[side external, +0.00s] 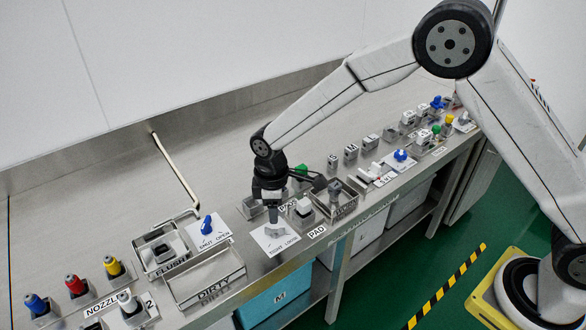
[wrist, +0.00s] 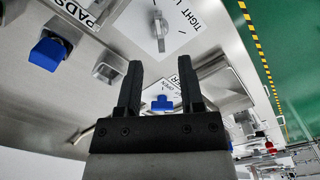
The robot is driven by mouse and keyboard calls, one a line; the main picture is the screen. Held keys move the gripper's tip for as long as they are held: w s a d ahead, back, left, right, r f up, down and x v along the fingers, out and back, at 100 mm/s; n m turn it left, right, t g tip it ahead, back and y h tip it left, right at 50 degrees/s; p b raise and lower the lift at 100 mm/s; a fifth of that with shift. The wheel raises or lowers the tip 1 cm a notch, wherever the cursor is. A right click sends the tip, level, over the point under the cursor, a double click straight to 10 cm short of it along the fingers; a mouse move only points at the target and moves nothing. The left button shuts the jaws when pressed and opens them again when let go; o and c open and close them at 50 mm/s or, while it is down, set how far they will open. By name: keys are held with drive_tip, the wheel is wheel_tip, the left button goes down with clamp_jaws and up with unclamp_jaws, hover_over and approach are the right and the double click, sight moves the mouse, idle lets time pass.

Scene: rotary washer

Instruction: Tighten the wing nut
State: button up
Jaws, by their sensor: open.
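The grey wing nut (side external: 273,229) stands upright on a white placard marked TIGHT and LOOSE (side external: 264,241) near the front of the bench. In the wrist view the wing nut (wrist: 160,28) shows near the top, with its placard (wrist: 182,14) around it. My gripper (side external: 270,197) is above the wing nut in the side view, pointing down. In the wrist view my gripper (wrist: 162,70) has its two dark fingers apart with nothing held between them. The wing nut lies beyond the fingertips in that view. Whether any finger touches it cannot be told.
The DIRTY tray (side external: 208,293) and a blue valve handle (side external: 207,225) marked SHUT and OPEN are to the left. A PAD holder (side external: 303,208) and a wire-sided basket (side external: 345,208) are close on the right. A bent pipe (side external: 175,170) rises behind. Bare steel (side external: 90,200) lies behind the fixtures.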

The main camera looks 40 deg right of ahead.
sight(275, 226)
drive_tip(key=shift+f, duration=2.85)
clamp_jaws()
